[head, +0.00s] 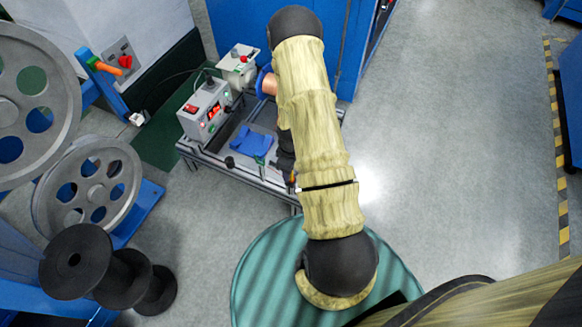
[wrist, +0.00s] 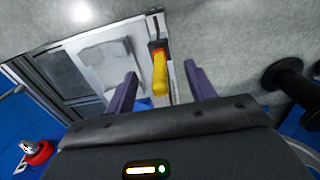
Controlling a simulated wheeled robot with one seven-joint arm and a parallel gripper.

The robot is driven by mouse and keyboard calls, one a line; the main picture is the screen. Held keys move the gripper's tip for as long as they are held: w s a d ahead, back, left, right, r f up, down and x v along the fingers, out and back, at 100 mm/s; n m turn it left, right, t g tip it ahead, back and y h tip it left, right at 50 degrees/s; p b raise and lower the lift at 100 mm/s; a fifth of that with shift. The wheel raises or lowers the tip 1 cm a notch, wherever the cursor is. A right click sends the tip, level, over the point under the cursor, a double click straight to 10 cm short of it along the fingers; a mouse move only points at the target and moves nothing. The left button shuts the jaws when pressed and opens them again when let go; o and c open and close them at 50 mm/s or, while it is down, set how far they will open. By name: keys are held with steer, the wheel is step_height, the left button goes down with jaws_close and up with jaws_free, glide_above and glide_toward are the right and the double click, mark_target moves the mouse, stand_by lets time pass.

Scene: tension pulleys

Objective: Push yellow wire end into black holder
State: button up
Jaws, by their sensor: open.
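In the wrist view, the yellow wire end (wrist: 160,75) shows as a short yellow piece between my gripper's fingers. Its far end meets a small black holder (wrist: 157,46) with a reddish-orange edge. I cannot tell how deep the yellow piece sits in the holder. My gripper (wrist: 161,69) is open, with one purple finger on each side of the yellow piece and a visible gap to both. In the head view, my arm covers most of the gripper and the work spot. A tiny red-yellow spot shows there beside the arm, too small to make out.
A metal-framed bench (head: 240,170) carries a grey control box (head: 203,110), a second box (head: 238,66), a blue piece (head: 252,142) and a copper spool (head: 268,84). Large grey pulleys (head: 92,190) and black spools (head: 75,262) stand left. Open floor lies right.

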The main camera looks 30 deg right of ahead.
steer(key=shift+r+p, duration=3.2)
steer(key=shift+r, duration=0.3)
steer(key=shift+w+r, duration=0.1)
steer(key=shift+r, duration=0.2)
steer(key=s+a+r+m+t, duration=0.1)
steer(key=s+a+r+m, duration=0.2)
steer(key=r, duration=0.7)
steer(key=s+a+r+m+t, duration=0.1)
steer(key=s+a+r+m, duration=0.3)
steer(key=r, duration=0.6)
steer(key=s+a+r+t, duration=0.15)
steer(key=a+r, duration=0.35)
steer(key=r, duration=0.5)
step_height(320, 180, up, 30)
steer(key=p, duration=3)
steer(key=shift+s+d+g, duration=0.2)
steer(key=shift+s+g, duration=0.05)
steer(key=shift+g, duration=0.2)
